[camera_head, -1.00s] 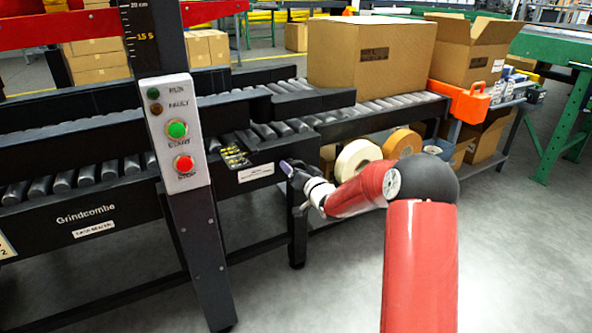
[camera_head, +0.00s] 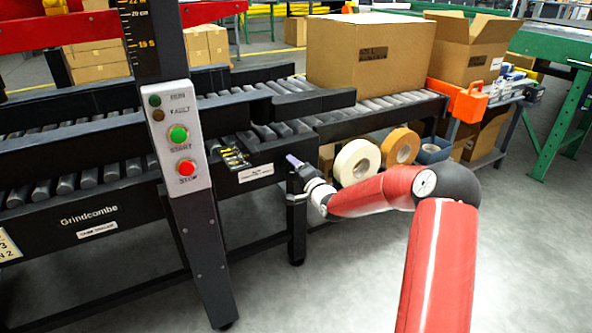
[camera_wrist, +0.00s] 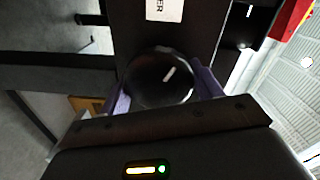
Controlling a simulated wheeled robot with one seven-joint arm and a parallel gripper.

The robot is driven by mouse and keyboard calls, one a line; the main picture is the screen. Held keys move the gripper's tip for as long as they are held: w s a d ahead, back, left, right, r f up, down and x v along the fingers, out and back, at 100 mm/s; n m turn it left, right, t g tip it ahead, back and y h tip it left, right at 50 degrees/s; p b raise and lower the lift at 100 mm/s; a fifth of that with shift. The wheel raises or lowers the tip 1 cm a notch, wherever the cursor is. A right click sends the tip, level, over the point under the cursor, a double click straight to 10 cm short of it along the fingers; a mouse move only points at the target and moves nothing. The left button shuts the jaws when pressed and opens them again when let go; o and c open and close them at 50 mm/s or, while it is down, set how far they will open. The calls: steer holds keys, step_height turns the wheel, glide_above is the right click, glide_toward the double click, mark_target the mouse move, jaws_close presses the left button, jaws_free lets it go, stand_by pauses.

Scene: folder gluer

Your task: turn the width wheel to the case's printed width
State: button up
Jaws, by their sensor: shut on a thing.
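In the wrist view, a dark round wheel (camera_wrist: 160,78) with a glossy face and a white streak sits between the two purple fingers of my gripper (camera_wrist: 164,94), which is shut on it. In the head view, my gripper (camera_head: 293,165) is at the right end of the dark machine frame, beside a white label; the wheel itself is not clear there. A yellow-marked scale (camera_head: 234,159) lies on the frame left of the gripper. The closed cardboard case (camera_head: 405,58) stands on the rollers behind; its dark print is too small to read.
A control post (camera_head: 178,140) with green and red buttons stands left of my gripper. An open box (camera_head: 468,50) and an orange tool (camera_head: 467,103) are at the back right. Tape rolls (camera_head: 357,163) sit on a low shelf behind my arm. The floor at right is clear.

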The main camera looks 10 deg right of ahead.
stand_by(0.3)
steer(key=o, duration=1)
steer(key=v, duration=0.7)
steer(key=shift+s+d, duration=0.2)
steer(key=shift+s, duration=0.15)
